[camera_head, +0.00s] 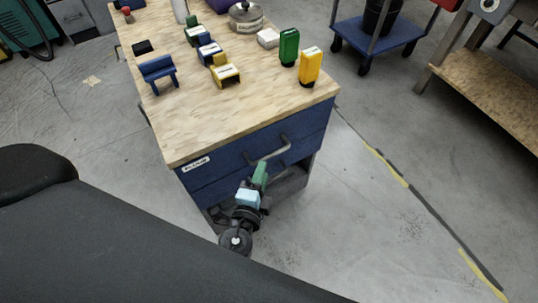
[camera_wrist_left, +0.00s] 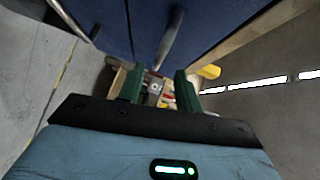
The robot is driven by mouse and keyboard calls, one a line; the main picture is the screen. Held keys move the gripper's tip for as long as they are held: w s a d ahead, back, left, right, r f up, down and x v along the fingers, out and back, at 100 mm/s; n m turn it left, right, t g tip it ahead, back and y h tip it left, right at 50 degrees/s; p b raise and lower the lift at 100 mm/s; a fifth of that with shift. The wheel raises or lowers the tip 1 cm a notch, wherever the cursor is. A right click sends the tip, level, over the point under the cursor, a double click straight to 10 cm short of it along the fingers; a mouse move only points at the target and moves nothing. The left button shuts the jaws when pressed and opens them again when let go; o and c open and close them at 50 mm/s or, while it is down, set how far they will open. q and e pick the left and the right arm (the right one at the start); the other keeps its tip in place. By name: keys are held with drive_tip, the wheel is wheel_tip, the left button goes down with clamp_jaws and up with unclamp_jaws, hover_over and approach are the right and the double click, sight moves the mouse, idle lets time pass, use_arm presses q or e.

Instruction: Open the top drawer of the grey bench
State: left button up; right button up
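The bench has a wooden top (camera_head: 205,100) and blue drawer fronts; its lower body looks grey. The top drawer (camera_head: 222,158) appears shut, with a grey bar handle (camera_head: 268,153) across its front. My left gripper (camera_head: 261,174), with green fingers, is just below and in front of the handle. In the left wrist view the fingers (camera_wrist_left: 159,88) are apart, with the blue front (camera_wrist_left: 205,25) above them. A grey bar (camera_wrist_left: 168,42) reaches down towards the gap between them. I cannot tell whether it touches them. My right gripper is not in view.
Yellow (camera_head: 311,67) and green (camera_head: 289,47) bottles, small blocks and a pot (camera_head: 246,17) stand on the benchtop. An open space under the drawers holds items. A blue cart (camera_head: 376,35) and a wooden-topped table (camera_head: 490,88) stand right. Floor right of the bench is clear.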

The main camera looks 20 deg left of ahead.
sight(269, 155)
use_arm(q)
drive_tip(key=w, duration=0.4)
drive_tip(key=w+a+f, duration=0.1)
drive_tip(key=w, duration=0.2)
drive_tip(key=shift+w, duration=0.1)
drive_tip(key=shift+c, duration=0.4)
clamp_jaws()
